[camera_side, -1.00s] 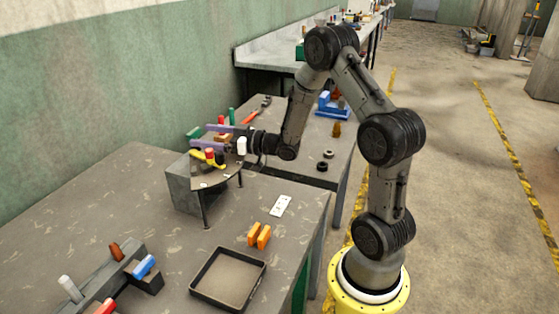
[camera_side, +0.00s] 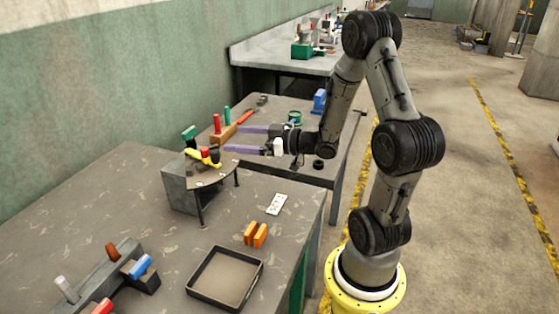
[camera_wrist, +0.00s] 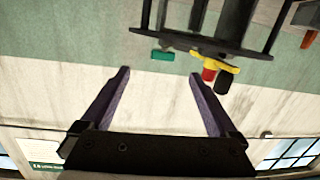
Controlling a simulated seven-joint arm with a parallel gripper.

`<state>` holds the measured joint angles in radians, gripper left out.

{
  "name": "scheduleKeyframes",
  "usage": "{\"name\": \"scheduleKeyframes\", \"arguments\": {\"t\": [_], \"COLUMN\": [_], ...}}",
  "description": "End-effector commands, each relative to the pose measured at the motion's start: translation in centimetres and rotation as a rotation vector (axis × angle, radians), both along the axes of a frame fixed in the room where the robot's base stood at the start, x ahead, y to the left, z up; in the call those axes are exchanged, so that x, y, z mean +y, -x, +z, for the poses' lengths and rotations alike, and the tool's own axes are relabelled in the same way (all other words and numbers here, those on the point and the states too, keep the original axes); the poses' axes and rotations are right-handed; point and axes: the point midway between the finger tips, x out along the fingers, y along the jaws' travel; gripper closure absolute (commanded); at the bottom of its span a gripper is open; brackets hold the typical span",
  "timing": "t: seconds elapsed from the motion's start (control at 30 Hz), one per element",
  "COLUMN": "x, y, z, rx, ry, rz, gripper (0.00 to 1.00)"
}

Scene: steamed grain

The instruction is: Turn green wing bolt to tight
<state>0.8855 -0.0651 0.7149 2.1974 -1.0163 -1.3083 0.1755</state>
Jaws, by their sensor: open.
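The green wing bolt (camera_side: 189,133) stands upright at the back of a grey block fixture (camera_side: 178,187). In the wrist view the green bolt (camera_wrist: 163,56) shows as a short bar beyond my fingertips, between their lines. Beside it on the fixture is a yellow piece (camera_side: 203,157) with a red knob and a black knob, also seen in the wrist view (camera_wrist: 216,64). My gripper (camera_side: 231,138) is open and empty, its two purple fingers level and pointing left toward the fixture. It is right of the bolt and apart from it. Whether the bolt is tight cannot be told.
An orange-brown block (camera_side: 223,134) with red and green pegs stands behind my fingers. A black tray (camera_side: 190,290), orange blocks (camera_side: 256,235) and a white plate (camera_side: 276,204) lie in front. A rail with coloured handles (camera_side: 108,265) is at front left.

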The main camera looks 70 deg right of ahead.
Motion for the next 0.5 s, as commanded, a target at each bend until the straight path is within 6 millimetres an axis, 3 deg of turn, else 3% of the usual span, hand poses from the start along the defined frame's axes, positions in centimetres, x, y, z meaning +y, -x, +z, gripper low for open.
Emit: {"name": "scheduleKeyframes", "arguments": {"t": [0.5], "x": [0.0], "y": [-1.3], "z": [1.8], "rx": [0.218], "ry": [0.175], "rz": [-0.144], "gripper": [0.05]}}
